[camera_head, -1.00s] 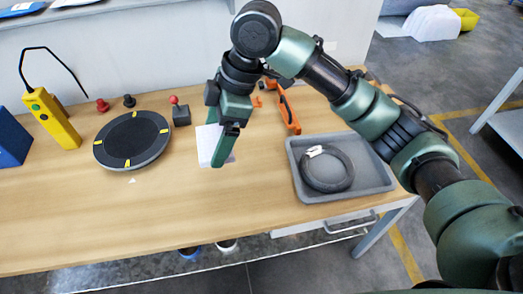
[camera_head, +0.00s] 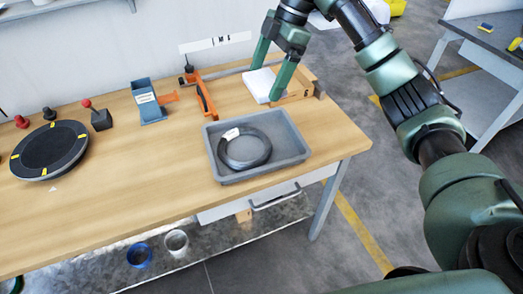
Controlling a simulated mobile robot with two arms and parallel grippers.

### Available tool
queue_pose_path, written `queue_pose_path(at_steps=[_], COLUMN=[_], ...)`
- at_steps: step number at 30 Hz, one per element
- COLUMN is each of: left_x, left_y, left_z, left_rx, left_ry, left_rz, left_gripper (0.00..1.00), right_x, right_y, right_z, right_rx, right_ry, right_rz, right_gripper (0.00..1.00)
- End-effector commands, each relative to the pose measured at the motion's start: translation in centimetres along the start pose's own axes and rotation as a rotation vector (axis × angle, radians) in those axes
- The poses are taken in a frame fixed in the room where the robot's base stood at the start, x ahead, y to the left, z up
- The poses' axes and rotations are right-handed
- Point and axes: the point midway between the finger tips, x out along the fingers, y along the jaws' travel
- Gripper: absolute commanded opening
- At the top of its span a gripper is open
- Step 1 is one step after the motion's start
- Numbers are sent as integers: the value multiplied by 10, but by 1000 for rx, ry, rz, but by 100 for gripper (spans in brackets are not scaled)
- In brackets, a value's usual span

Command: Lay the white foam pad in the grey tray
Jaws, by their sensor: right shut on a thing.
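The white foam pad (camera_head: 258,86) is between the fingers of my right gripper (camera_head: 267,82), which is shut on it. The gripper and pad are near the table's back right, behind the grey tray (camera_head: 229,178) in the picture and apart from it. I cannot tell whether the pad touches the table. The tray sits near the table's front right edge and holds a dark coil (camera_head: 245,150) with a white tag. My left gripper is not in view.
An orange-handled tool (camera_head: 205,97) and a blue block-like device (camera_head: 148,102) stand left of the pad. A black turntable (camera_head: 48,147) and a red-knobbed box (camera_head: 100,118) are at the left. A wooden piece (camera_head: 300,90) lies right of the pad. The table's front left is clear.

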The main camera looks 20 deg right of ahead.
Motion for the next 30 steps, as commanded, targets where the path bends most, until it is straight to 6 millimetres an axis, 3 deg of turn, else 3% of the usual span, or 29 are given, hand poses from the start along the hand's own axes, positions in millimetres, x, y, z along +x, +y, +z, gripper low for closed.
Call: queue_pose_path(at_steps=[5, 21, 30], left_x=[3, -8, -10], left_y=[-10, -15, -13], left_z=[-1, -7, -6], left_rx=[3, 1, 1], left_ry=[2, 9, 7], left_rz=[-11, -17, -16], left_gripper=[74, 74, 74], right_x=[6, 125, 149], right_y=[0, -1, 0], right_z=[12, 61, 71], right_rx=[-4, -2, -3], right_ry=[7, 6, 5], right_rz=[-4, -4, -3], right_gripper=[52, 52, 52])
